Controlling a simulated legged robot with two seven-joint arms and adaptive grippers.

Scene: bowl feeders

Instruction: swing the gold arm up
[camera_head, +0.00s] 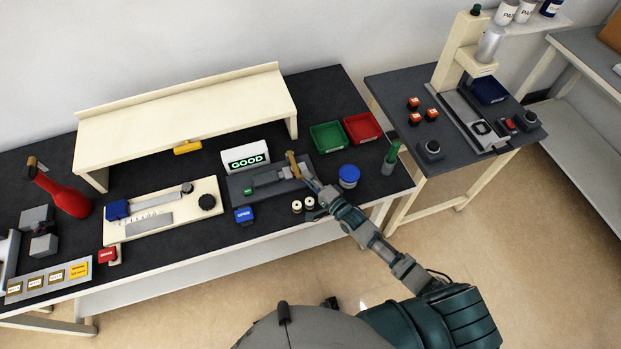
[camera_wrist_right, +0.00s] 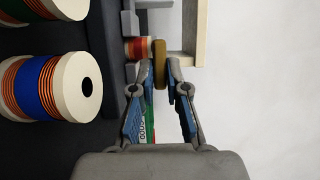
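The gold arm (camera_head: 292,164) stands up at the right end of a small grey fixture (camera_head: 268,182) on the black bench, in front of the GOOD sign. In the right wrist view the gold arm (camera_wrist_right: 159,63) is a narrow upright bar between the fingertips. My right gripper (camera_head: 308,174) reaches it from the front right. In the wrist view the fingers of this gripper (camera_wrist_right: 160,80) are close together, one on each side of the bar, and look shut on it. My left gripper is not in view.
A blue round container (camera_head: 348,176) and a green-topped tool (camera_head: 391,157) are to the right. Green (camera_head: 327,137) and red (camera_head: 362,127) bins stand behind. A cream shelf (camera_head: 190,103) spans the back.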

